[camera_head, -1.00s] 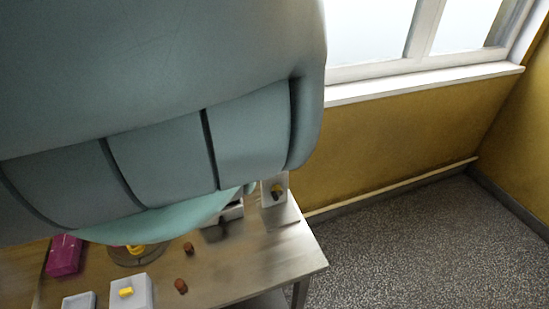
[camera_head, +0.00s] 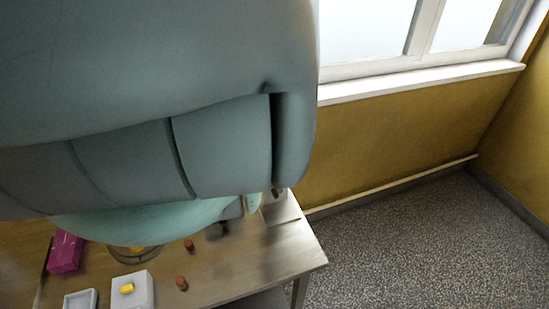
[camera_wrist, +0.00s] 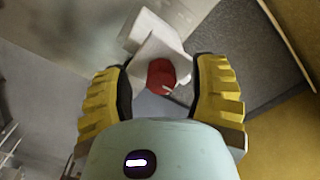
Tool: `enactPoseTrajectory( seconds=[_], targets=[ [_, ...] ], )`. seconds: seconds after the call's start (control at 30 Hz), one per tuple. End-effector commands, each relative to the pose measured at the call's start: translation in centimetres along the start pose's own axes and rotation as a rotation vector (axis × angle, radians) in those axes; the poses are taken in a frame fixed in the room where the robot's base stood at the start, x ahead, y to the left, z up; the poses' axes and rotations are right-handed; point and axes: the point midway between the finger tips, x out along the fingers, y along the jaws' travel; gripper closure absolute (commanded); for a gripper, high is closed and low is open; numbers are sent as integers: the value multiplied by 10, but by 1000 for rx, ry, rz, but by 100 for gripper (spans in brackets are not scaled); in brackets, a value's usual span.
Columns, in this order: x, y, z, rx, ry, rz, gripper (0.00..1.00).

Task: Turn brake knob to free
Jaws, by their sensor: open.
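A red round knob (camera_wrist: 161,73) with a small pale mark at its lower edge shows in the wrist view, on a light grey-white housing (camera_wrist: 150,35). It appears to be the brake knob, though no label is readable. My gripper (camera_wrist: 163,68) has two yellow ribbed fingers, open, one on each side of the knob. Gaps show between the knob and both fingers, and I see no contact. In the head view my arm hides most of the gripper, and the housing is mostly covered at the table's right back corner.
The metal table (camera_head: 240,265) holds a white box with a yellow top piece (camera_head: 127,288), a grey tray (camera_head: 80,300), a magenta block (camera_head: 66,252) and two small brown pieces (camera_head: 181,283). A round item is partly hidden by my arm. Open floor (camera_head: 420,240) lies right of the table.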

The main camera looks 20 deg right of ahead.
Motion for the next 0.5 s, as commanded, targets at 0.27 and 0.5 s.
enactPoseTrajectory(
  seconds=[0.27, 0.5],
  targets=[
    [0, 0, 0, 0, 0, -1, 43],
    [-1, 0, 0, 0, 0, -1, 68]
  ],
)
